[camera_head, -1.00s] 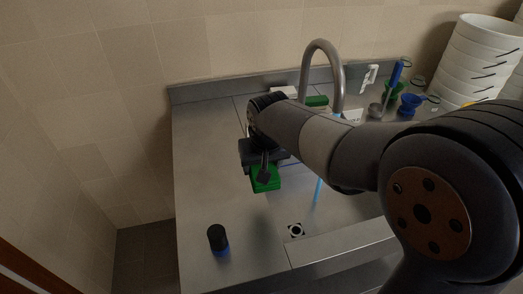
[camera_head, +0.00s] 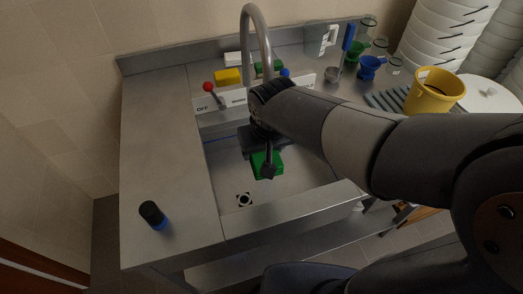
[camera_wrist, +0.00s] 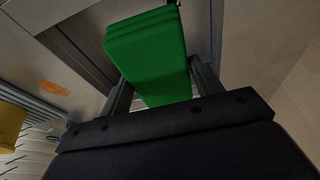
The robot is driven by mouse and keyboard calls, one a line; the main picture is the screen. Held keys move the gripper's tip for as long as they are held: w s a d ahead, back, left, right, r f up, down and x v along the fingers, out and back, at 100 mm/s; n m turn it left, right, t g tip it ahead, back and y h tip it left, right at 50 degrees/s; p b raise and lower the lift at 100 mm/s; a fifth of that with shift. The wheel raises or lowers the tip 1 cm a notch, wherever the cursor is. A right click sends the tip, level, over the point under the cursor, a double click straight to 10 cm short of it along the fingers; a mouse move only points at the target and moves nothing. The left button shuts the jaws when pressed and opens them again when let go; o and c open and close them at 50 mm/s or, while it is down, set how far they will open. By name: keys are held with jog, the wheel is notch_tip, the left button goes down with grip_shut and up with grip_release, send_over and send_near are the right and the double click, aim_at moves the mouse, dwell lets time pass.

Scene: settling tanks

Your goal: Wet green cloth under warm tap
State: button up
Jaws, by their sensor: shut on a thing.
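My gripper (camera_head: 262,150) is shut on a folded green cloth (camera_head: 267,165) and holds it over the sink basin (camera_head: 305,172). In the wrist view the green cloth (camera_wrist: 150,50) sits between the two fingers of my gripper (camera_wrist: 160,85). The tall curved tap (camera_head: 257,42) rises behind my arm; its spout end is hidden or hard to make out. A red-knobbed lever (camera_head: 209,88) stands on a white panel (camera_head: 238,98), near the word OFF. A blue knob (camera_head: 285,72) shows farther right. I see no water stream now.
Yellow (camera_head: 228,77), white (camera_head: 236,58) and green (camera_head: 268,67) blocks lie behind the panel. A yellow bucket (camera_head: 433,95), funnels and stacked white tubs are at the right. The left counter is mostly clear.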

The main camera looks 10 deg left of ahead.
jog(key=w+f, duration=0.2)
jog(key=w, duration=0.9)
jog(key=shift+w+d+f, duration=0.2)
jog(key=shift+w+d, duration=0.2)
jog(key=shift+d, duration=0.05)
dwell(0.4)
jog(key=shift+s+a+b, duration=0.15)
jog(key=shift+s+b, duration=0.25)
jog(key=shift+s, duration=1.6)
jog(key=shift+s+a+b, duration=0.15)
jog(key=shift+s+b, duration=0.25)
jog(key=shift+s, duration=1.6)
jog(key=shift+s+a+r+p, duration=0.2)
jog(key=shift+s+r+p, duration=1)
jog(key=shift+s+r, duration=0.85)
jog(key=shift+s, duration=0.45)
